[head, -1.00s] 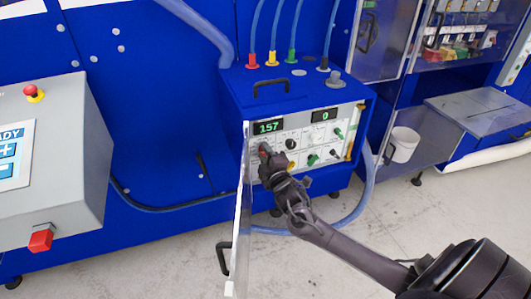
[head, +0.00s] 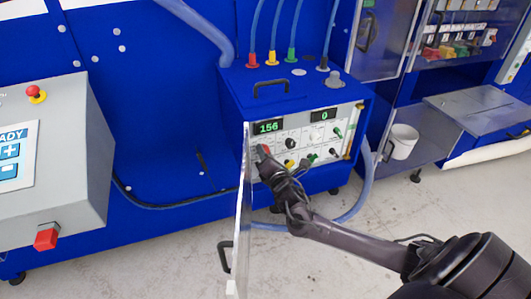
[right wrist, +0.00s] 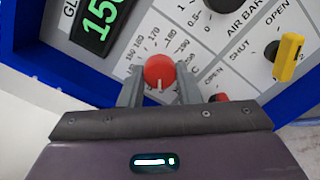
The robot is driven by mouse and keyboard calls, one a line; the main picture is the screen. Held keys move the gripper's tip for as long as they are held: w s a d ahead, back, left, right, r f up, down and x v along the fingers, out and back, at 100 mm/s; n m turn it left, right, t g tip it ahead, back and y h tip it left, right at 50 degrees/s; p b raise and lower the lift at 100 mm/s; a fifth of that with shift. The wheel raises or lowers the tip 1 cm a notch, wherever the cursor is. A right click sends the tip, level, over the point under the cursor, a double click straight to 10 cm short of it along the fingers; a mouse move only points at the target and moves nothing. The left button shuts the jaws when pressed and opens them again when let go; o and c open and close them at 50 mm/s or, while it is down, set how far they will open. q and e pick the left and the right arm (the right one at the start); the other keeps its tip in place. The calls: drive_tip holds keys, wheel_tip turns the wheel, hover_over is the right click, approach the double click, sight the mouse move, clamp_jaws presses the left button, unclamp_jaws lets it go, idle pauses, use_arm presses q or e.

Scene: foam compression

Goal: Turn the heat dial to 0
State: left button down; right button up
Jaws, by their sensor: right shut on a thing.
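The heat dial is a red round knob (right wrist: 159,69) with a pale pointer line, seen in the right wrist view on the white panel among scale numbers. In the head view a little of the red knob (head: 263,149) shows at the panel's left side. My right gripper (right wrist: 159,83) has one grey finger on each side of the knob and is shut on it. In the head view my right gripper (head: 267,162) covers part of the lower panel. The green display (head: 268,127) above the dial reads 156. My left gripper is not in view.
The blue control box (head: 300,94) has a clear door (head: 242,205) standing open left of my right arm. A yellow valve handle (right wrist: 287,57) and a smaller red knob (right wrist: 219,98) are near the dial. A grey console (head: 75,165) stands at left.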

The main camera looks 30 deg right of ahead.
drive_tip(key=shift+n, duration=1.1)
drive_tip(key=shift+f, duration=0.1)
drive_tip(key=o, duration=1)
drive_tip(key=b+v, duration=0.1)
drive_tip(key=v, duration=0.7)
drive_tip(key=shift+w, duration=0.1)
